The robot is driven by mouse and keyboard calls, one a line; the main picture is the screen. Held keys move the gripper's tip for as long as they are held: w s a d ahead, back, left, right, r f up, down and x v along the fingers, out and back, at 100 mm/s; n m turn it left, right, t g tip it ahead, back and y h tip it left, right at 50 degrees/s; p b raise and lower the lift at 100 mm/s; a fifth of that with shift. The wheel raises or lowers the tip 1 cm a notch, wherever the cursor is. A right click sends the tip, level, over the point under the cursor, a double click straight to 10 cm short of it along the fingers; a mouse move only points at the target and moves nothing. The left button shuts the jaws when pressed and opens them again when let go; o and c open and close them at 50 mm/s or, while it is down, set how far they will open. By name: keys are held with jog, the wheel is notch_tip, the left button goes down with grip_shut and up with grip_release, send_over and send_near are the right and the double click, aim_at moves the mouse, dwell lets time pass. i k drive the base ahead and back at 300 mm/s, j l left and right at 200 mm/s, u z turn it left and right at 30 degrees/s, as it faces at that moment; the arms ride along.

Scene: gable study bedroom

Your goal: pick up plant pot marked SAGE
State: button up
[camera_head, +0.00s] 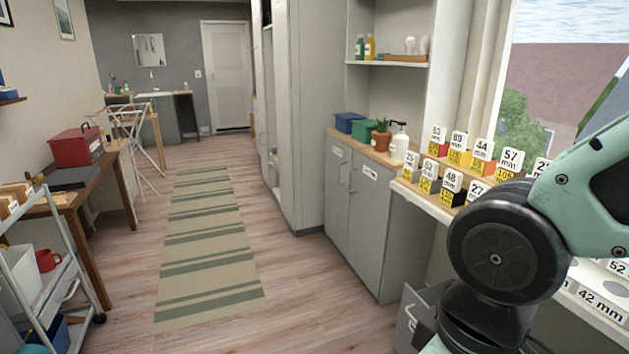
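A terracotta-coloured plant pot (381,141) with a green plant in it stands upright on the wooden top of the grey cabinet (362,214), right of centre. No word is readable on it at this size, so I cannot tell whether it is marked SAGE. A white pump bottle stands just right of it and partly in front. My arm fills the lower right of the head view. My gripper is out of view.
Blue and green boxes (350,122) stand left of the pot. Several numbered blocks (455,163) line the windowsill. A striped rug (211,240) covers the open floor. A trolley (38,270) and a desk with a red toolbox (76,147) are on the left.

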aim_at(380, 140)
jog(key=i+j+u, duration=0.35)
jog(key=i, duration=0.6)
jog(key=i+u, duration=0.35)
jog(key=i, duration=0.55)
jog(key=i+j+z, duration=0.2)
jog(key=i+z, duration=0.3)
jog(key=i, duration=0.25)
jog(key=i+j+z, duration=0.45)
jog(key=i, duration=0.3)
jog(key=i+j+z, duration=0.5)
jog(key=i+j, duration=0.15)
jog(key=j, duration=0.1)
